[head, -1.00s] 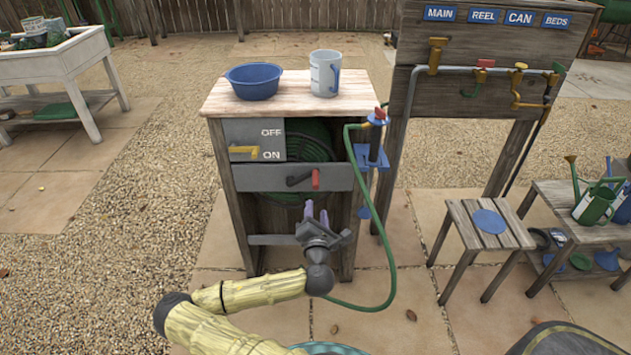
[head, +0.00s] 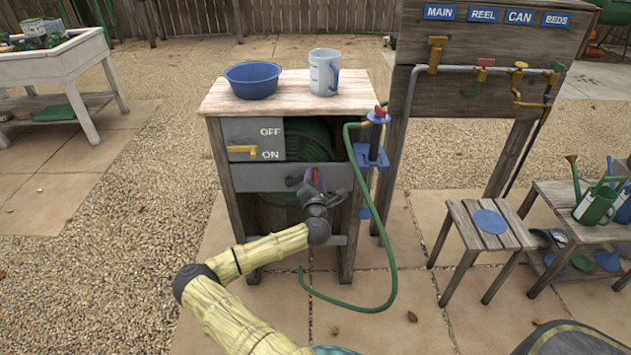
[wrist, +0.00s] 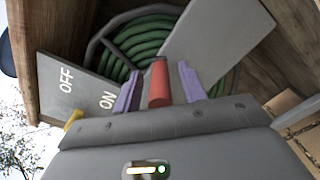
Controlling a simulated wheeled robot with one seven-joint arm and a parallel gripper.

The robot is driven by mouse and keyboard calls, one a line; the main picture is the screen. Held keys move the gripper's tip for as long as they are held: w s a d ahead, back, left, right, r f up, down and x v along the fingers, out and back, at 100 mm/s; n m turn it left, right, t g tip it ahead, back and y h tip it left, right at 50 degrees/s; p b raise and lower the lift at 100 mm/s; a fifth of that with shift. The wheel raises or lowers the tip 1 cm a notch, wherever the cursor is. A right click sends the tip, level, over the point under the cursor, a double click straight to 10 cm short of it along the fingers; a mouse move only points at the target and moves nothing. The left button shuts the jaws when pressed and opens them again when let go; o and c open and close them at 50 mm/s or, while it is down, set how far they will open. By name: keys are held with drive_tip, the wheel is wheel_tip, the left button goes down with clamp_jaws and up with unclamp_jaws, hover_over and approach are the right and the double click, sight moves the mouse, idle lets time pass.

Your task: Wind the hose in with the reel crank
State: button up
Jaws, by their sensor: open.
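The reel cabinet (head: 222,190) stands in the middle of the head view, with the green hose (head: 307,140) coiled on the reel inside; the coil also shows in the wrist view (wrist: 150,40). The crank's red handle (wrist: 159,82) stands between the two purple fingers of my gripper (wrist: 158,88). The fingers are open, with a gap on the handle's right side; the left finger is very close to it. In the head view my gripper (head: 311,182) covers most of the crank. The hose's free length loops down to the paving on the right.
A yellow lever (head: 243,149) sits by the OFF/ON panel (head: 260,133), near ON. A blue bowl (head: 252,80) and a grey-white mug (head: 324,72) stand on the cabinet top. A tap board (head: 480,50) and a small stool (head: 483,226) are to the right.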

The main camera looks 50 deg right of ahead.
clamp_jaws()
drive_tip(key=shift+a+r, duration=0.1)
idle(0.3)
drive_tip(key=w+a+r+n+p, duration=0.3)
drive_tip(key=w+a+r+n, duration=0.1)
drive_tip(key=n, duration=0.3)
drive_tip(key=shift+w+a+n, duration=0.3)
drive_tip(key=shift+w+a, duration=0.2)
drive_tip(key=shift+w, duration=0.25)
drive_tip(key=shift+r, duration=0.1)
unclamp_jaws()
